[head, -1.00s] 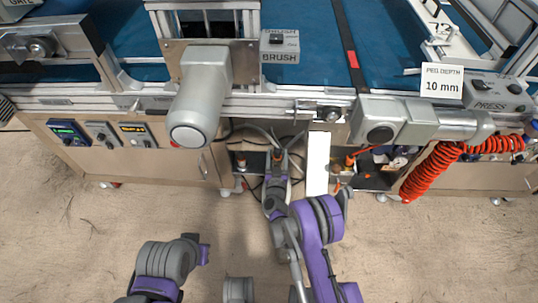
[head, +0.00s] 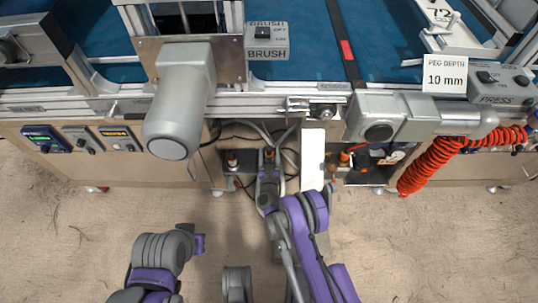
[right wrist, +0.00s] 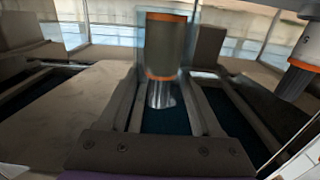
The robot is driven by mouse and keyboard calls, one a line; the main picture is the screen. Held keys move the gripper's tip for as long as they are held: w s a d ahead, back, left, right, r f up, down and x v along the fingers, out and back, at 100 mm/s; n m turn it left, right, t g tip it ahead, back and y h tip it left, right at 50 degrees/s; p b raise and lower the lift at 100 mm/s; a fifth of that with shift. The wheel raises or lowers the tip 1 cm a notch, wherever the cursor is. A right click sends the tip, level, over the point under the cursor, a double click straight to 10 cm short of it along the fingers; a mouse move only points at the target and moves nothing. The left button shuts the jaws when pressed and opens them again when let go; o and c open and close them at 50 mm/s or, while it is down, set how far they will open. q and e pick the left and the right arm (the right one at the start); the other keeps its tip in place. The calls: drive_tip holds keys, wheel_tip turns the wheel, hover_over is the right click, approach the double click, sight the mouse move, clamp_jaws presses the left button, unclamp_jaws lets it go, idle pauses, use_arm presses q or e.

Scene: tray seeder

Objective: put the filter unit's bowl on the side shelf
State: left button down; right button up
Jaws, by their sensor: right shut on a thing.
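In the head view my right gripper (head: 268,160) reaches into the dark opening below the machine bed. In the right wrist view its two fingers (right wrist: 165,100) are shut around a grey cylinder with orange bands and clear edges, which looks like the filter unit's bowl (right wrist: 165,45). A shiny metal-like end shows below its lower band, between the fingers. In the head view only a small orange spot of it shows at the gripper tip. My left arm is at the lower left of the head view, and its gripper is not clearly in view. I cannot tell which surface is the side shelf.
A white upright panel (head: 312,158) stands just right of my right gripper. Dark compartments with orange-marked fittings lie left (head: 232,160) and right (head: 345,157) of it. A grey motor (head: 180,115) and a red coiled hose (head: 430,170) overhang the front. The floor in front is clear.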

drive_tip(key=shift+f, duration=0.95)
drive_tip(key=shift+f, duration=0.2)
drive_tip(key=o, duration=1.4)
drive_tip(key=shift+r, duration=0.2)
